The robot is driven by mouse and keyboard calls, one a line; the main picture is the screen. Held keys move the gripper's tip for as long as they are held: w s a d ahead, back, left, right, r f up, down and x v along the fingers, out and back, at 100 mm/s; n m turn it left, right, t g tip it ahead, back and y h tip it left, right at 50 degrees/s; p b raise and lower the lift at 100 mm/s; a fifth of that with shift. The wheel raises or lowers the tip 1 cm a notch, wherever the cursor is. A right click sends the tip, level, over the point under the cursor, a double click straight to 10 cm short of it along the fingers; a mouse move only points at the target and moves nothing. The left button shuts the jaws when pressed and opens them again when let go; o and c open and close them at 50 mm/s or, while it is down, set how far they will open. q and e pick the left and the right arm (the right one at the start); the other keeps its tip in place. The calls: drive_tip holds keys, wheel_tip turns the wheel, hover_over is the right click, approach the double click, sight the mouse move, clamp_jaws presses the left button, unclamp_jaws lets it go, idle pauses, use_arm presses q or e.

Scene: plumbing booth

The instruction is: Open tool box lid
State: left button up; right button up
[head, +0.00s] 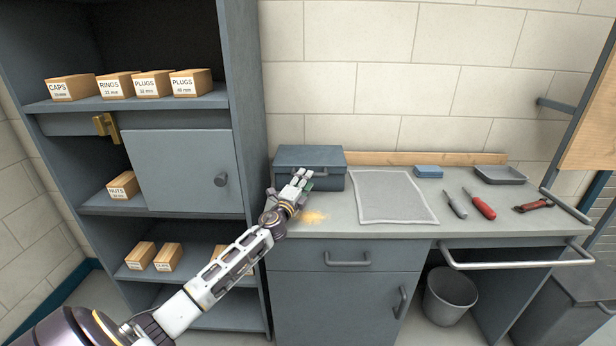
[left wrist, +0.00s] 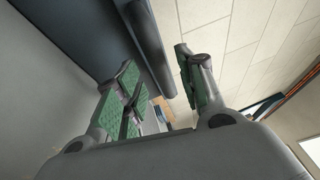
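The tool box (head: 310,156) is a blue-grey box at the left end of the workbench, against the wall, with its lid down. My left gripper (head: 303,176) is at the front of the box and hides part of its front face and handle. In the left wrist view the left gripper (left wrist: 157,62) has its green-padded fingers apart. A dark grey bar (left wrist: 150,45) lies beyond and between the fingertips; it appears to be part of the tool box. I cannot tell whether the fingers touch it. My right gripper is not in view.
A shelf cabinet (head: 250,120) stands close on the left. A bin (head: 449,297) stands below.

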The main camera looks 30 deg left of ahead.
use_arm(q)
drive_tip(key=shift+x, duration=1.7)
clamp_jaws()
